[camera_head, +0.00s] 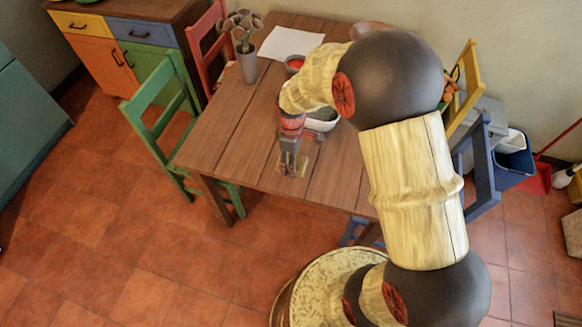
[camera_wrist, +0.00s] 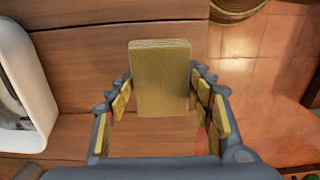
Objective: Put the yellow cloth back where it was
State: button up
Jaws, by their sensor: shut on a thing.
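The yellow cloth (camera_wrist: 160,78) is a flat, folded, dull yellow block in the wrist view. My gripper (camera_wrist: 160,85) is shut on it, with a finger at each side edge. In the head view, my gripper (camera_head: 290,167) points down over the wooden table (camera_head: 225,130) near its front edge, and the cloth (camera_head: 301,165) shows partly behind the fingers. I cannot tell whether the cloth touches the tabletop or is slightly above it.
A green chair (camera_head: 160,115) is left; the table's left front is clear.

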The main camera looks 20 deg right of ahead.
jog(key=shift+w+d+f+b, duration=0.25)
jog(key=shift+w+f+b, duration=0.1)
jog(key=shift+w+f, duration=0.7)
jog(key=shift+f+b, duration=0.7)
jog(key=shift+f, duration=0.9)
jog(key=shift+f, duration=0.15)
jog(key=o, duration=1.2)
